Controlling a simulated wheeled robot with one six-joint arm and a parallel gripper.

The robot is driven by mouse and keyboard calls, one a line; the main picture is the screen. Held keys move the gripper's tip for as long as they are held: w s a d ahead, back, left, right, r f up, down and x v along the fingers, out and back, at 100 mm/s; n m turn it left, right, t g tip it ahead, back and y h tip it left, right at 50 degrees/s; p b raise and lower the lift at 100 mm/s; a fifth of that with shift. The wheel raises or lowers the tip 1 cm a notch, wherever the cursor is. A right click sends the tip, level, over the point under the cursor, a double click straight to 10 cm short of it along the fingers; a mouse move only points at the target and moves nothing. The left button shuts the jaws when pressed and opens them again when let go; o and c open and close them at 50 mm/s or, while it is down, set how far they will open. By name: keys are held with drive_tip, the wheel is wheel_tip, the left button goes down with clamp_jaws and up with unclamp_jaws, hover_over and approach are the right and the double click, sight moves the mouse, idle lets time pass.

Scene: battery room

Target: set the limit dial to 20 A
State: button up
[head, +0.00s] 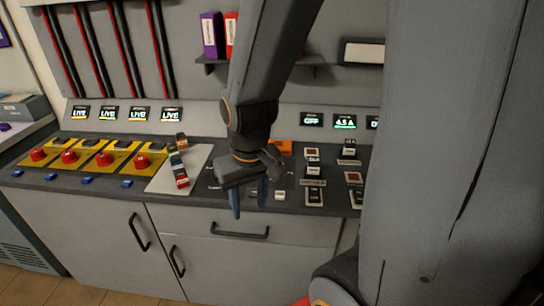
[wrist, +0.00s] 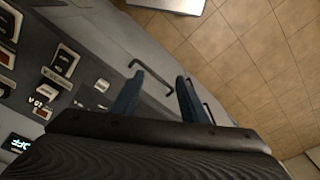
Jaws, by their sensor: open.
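My gripper (head: 249,210) points down in front of the console's front edge, above the drawer handle in the head view. Its two blue fingers stand apart with nothing between them, as the wrist view also shows (wrist: 160,78). I cannot make out the limit dial for certain; my arm and gripper hide part of the console. A display reading 4.5 A (head: 345,121) is lit on the back panel at the right, beside one reading OFF (head: 311,119). Below them are several small controls with labels too small to read.
Several red knobs on yellow plates (head: 69,157) stand at the left, under LIVE displays (head: 109,113). A pale board (head: 197,160) holds a row of coloured pieces. A drawer handle (head: 240,232) juts from the cabinet front. Tiled floor (wrist: 240,50) lies open beyond the cabinet.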

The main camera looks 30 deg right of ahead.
drive_tip(key=shift+o, duration=0.6)
drive_tip(key=w+d+m+b, duration=0.3)
drive_tip(key=w+d+m, duration=0.4)
drive_tip(key=w, duration=0.5)
drive_tip(key=shift+w+d+f, duration=0.25)
drive_tip(key=shift+d+f, duration=0.1)
drive_tip(key=shift+f, duration=0.05)
drive_tip(key=w+d+m+b, duration=0.1)
drive_tip(key=w+d+m, duration=0.1)
drive_tip(key=w+d, duration=0.1)
drive_tip(key=w+d+m+b, duration=0.1)
drive_tip(key=w+d+m, duration=0.2)
drive_tip(key=d, duration=0.1)
drive_tip(key=w+d+m+g+b, duration=0.1)
drive_tip(key=w+d+m, duration=0.2)
drive_tip(key=shift+w+d+f, duration=0.2)
drive_tip(key=shift+d+f, duration=0.05)
drive_tip(key=shift+f, duration=0.15)
drive_tip(key=shift+w+f+p, duration=0.1)
drive_tip(key=shift+f+p, duration=0.65)
drive_tip(key=shift+f, duration=3)
drive_tip(key=c, duration=1)
drive_tip(key=shift+c, duration=0.2)
